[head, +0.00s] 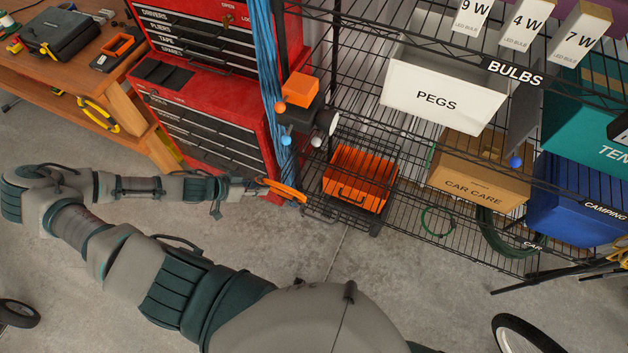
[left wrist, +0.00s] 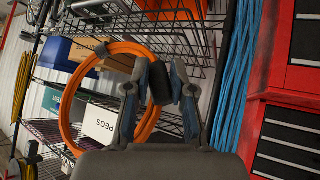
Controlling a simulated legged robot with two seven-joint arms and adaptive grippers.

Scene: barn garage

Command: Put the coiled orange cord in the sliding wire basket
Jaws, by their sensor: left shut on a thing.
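My left gripper (head: 262,188) is shut on the coiled orange cord (head: 285,191), to the left of the black sliding wire basket (head: 325,212). In the left wrist view, where things show upside down, the orange cord (left wrist: 66,100) is a large round loop held between the fingers of the left gripper (left wrist: 160,80). The wire basket (left wrist: 130,40) shows behind and above it there. An orange ridged object (head: 355,178) appears to sit in or behind the basket. Whether the cord touches the basket is unclear. My right gripper is not in view.
A red tool chest (head: 205,115) and hanging blue cords (head: 266,65) stand left of the black wire shelving. The shelf holds a white PEGS bin (head: 440,98), a CAR CARE box (head: 480,180) and a blue CAMPING bin (head: 575,205). The floor in front is mostly clear.

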